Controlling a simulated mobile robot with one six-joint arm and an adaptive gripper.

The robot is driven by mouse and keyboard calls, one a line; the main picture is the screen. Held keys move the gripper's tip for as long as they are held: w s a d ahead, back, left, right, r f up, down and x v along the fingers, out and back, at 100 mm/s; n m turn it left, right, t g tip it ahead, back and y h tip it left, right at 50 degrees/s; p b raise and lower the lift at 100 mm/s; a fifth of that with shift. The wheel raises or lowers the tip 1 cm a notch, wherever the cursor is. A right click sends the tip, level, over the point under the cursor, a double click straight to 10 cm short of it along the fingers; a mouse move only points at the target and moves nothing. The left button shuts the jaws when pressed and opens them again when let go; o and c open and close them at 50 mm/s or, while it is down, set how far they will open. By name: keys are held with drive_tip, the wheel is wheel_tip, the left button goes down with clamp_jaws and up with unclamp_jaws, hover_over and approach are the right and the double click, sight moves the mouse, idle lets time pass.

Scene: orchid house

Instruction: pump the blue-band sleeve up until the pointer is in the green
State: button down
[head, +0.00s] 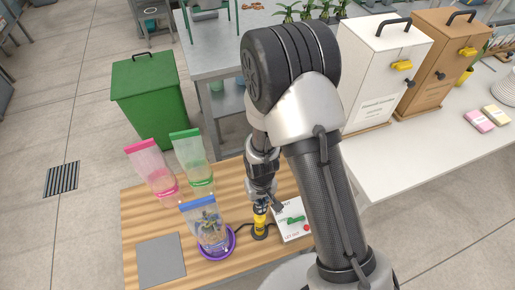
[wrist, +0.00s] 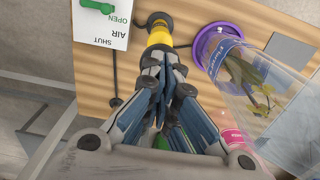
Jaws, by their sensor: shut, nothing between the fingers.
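The blue-band sleeve (head: 208,222) is clear, with a plant inside, and stands in a purple base (head: 234,243) on the wooden bench top. In the wrist view the sleeve (wrist: 268,95) and purple base (wrist: 203,42) are at right. A yellow pump (head: 260,230) with a black top stands just right of the base; it also shows in the wrist view (wrist: 159,35). My gripper (head: 261,206) is shut and empty, pointing down over the pump; whether it touches is unclear. In the wrist view my fingertips (wrist: 160,66) are close to the pump. I cannot make out a pointer.
A white AIR panel (wrist: 88,32) with a green lever (wrist: 97,6) by the word OPEN lies beside the pump. Pink-band (head: 152,170) and green-band (head: 193,160) sleeves stand behind. A grey mat (head: 161,260) lies front left. A dark hose runs along the bench.

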drive_tip(key=shift+f+b, duration=1.35)
drive_tip(key=shift+f, duration=2)
wheel_tip(320, 180, up, 8)
drive_tip(key=p, duration=0.6)
drive_tip(key=shift+f, duration=0.1)
